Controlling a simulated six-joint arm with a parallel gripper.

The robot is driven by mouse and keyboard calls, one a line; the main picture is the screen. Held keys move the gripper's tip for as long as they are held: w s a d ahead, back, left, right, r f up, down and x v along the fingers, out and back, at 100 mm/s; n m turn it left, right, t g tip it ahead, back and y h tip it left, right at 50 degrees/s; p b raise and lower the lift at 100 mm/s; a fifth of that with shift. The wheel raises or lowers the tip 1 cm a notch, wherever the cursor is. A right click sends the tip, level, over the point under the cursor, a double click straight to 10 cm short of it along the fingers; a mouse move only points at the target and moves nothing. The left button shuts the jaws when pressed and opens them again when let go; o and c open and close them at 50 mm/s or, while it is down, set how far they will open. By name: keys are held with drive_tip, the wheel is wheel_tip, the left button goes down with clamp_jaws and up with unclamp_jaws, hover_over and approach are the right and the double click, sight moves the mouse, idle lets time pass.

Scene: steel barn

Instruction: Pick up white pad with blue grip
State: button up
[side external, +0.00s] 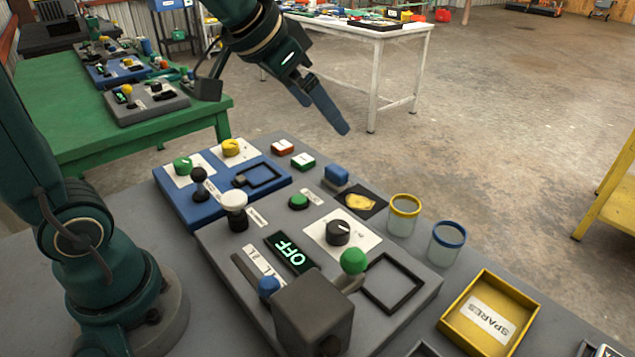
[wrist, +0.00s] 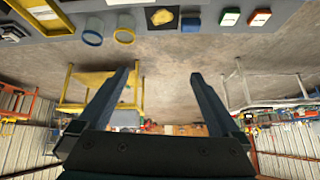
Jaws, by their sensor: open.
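The pad with the blue grip (side external: 337,174) stands on the grey table, behind the dark square with a yellow patch. Its blue grip shows on top; little of the pale pad below can be made out. In the wrist view the blue grip (wrist: 191,23) is near the top edge, right of the dark square. My gripper (side external: 326,116) is open and empty, in the air above and behind the pad. In the wrist view both fingers of my gripper (wrist: 160,75) are spread apart with nothing between them.
Beside the pad lie the dark square with a yellow patch (side external: 359,201), a red block (side external: 283,147) and a green block (side external: 303,161). Yellow-rimmed (side external: 403,218) and blue-rimmed (side external: 446,243) jars stand right. Control panels (side external: 215,205) fill the left. A yellow SPARES tray (side external: 462,306) is nearer.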

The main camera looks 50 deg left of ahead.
drive_tip(key=w+a+f, duration=0.2)
drive_tip(key=w+f, duration=0.1)
drive_tip(key=w, duration=0.2)
drive_tip(key=n+g, duration=0.1)
drive_tip(key=g, duration=0.1)
hover_over(336, 169)
drive_tip(key=s+d, duration=0.1)
wheel_tip(336, 169, down, 9)
drive_tip(key=shift+s+d+r, duration=0.1)
drive_tip(key=shift+d+r, duration=0.05)
drive_tip(key=shift+r, duration=0.05)
drive_tip(key=shift+n+g, duration=0.3)
drive_tip(key=shift+g, duration=0.1)
drive_tip(key=f, duration=0.3)
drive_tip(key=a+f, duration=0.1)
drive_tip(key=shift+s+a+f, duration=0.1)
drive_tip(key=shift+s+f, duration=0.15)
drive_tip(key=shift+x, duration=2.5)
drive_tip(key=shift+s+a, duration=0.1)
drive_tip(key=c, duration=1.4)
